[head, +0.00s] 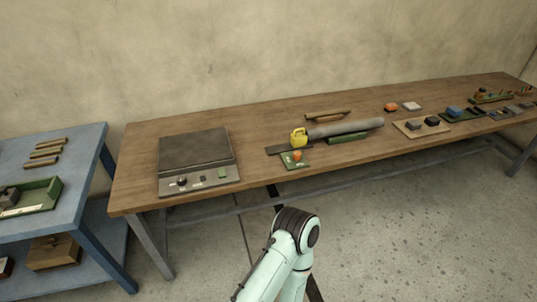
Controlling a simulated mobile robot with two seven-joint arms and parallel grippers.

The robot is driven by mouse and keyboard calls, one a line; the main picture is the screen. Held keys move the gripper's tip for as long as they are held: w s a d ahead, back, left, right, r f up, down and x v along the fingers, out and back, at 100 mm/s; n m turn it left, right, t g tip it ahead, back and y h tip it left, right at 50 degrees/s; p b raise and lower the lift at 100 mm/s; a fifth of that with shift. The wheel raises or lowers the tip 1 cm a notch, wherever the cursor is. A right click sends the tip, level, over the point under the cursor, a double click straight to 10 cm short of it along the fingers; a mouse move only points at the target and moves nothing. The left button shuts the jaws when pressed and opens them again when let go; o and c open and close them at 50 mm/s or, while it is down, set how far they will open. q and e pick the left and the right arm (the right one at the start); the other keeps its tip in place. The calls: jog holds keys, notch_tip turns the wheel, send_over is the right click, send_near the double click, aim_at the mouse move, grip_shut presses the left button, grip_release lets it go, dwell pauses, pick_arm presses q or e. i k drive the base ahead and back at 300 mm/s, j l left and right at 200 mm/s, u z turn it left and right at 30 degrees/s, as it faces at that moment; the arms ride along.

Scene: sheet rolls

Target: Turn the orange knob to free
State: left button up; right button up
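An orange knob (297,155) sits on a small green plate (294,164) near the front edge of the long wooden table (255,125). It is too small to tell which way it is turned. Behind it a yellow block-like part (299,138) stands at the left end of a long grey roll (345,128). One of my pale green arms shows at the bottom centre, bent at a dark joint in front of the table. Neither of my grippers is in view, and nothing of mine touches the knob.
A dark flat plate with a grey control panel (200,181) lies at the table's left end. Brown rods (327,115) lie behind the roll. A tray with dark blocks (421,128) stands to the right. A blue table (82,177) is at the far left.

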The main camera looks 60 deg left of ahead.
aim_at(296, 156)
jog(key=u, duration=2.25)
jog(key=i+l+u, duration=0.2)
jog(key=l+u, duration=0.15)
jog(key=u, duration=0.15)
jog(key=i+l+u, duration=0.1)
jog(key=l+u, duration=0.65)
jog(key=l, duration=0.75)
jog(key=i, duration=0.05)
